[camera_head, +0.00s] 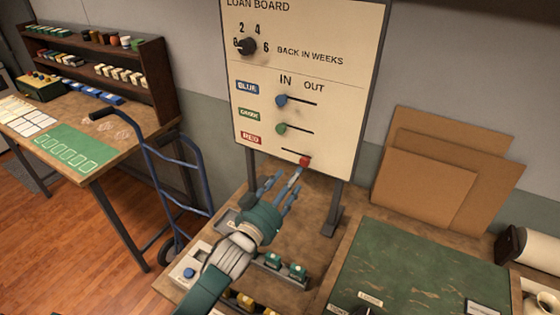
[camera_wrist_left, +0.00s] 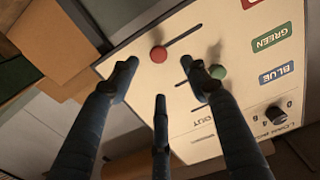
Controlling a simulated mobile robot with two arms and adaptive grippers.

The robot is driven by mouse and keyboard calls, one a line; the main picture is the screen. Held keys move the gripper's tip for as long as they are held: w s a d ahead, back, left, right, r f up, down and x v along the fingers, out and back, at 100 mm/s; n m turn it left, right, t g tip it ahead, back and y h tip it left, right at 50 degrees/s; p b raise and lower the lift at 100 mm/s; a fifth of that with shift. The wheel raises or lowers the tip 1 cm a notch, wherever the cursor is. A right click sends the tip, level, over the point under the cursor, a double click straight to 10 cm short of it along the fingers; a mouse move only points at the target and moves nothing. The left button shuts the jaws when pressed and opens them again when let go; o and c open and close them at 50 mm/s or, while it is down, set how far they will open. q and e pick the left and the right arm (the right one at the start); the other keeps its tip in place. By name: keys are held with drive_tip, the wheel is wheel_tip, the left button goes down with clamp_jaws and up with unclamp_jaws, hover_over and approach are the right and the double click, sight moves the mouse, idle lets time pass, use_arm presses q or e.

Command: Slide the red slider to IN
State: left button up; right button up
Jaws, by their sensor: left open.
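The loan board (camera_head: 300,60) stands upright on a wooden bench. Its red slider (camera_head: 305,161) is a round knob at the right end of the bottom slot, on the OUT side, beside the RED label (camera_head: 251,139). In the left wrist view the red knob (camera_wrist_left: 158,54) shows between and beyond my fingertips, at one end of its slot. My left gripper (camera_head: 285,181) is open and empty, just below and in front of the knob, with its fingers pointing at the board. I cannot tell whether a finger touches the knob. My right gripper is not in view.
The green slider (camera_head: 281,128) and blue slider (camera_head: 281,100) sit above, at the IN side; a dial (camera_head: 247,46) is higher. Brown panels (camera_head: 430,165) lean at the right, behind a green mat (camera_head: 420,270). A blue hand truck (camera_head: 180,175) stands left.

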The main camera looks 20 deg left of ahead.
sight(303, 163)
use_arm(q)
drive_tip(key=w+b, duration=0.1)
drive_tip(key=w, duration=0.1)
drive_tip(key=w+d+b, duration=0.1)
drive_tip(key=w, duration=0.1)
drive_tip(key=w+b, duration=0.1)
drive_tip(key=w, duration=0.2)
drive_tip(key=shift+d+f, duration=0.15)
drive_tip(key=shift+f, duration=0.15)
drive_tip(key=shift+w+d+b, duration=0.2)
drive_tip(key=shift+w+b, duration=0.25)
drive_tip(key=shift+w, duration=0.5)
drive_tip(key=shift+r+p, duration=0.1)
drive_tip(key=shift+p, duration=0.25)
drive_tip(key=shift+s, duration=0.1)
drive_tip(key=c, duration=0.7)
drive_tip(key=shift+c, duration=0.7)
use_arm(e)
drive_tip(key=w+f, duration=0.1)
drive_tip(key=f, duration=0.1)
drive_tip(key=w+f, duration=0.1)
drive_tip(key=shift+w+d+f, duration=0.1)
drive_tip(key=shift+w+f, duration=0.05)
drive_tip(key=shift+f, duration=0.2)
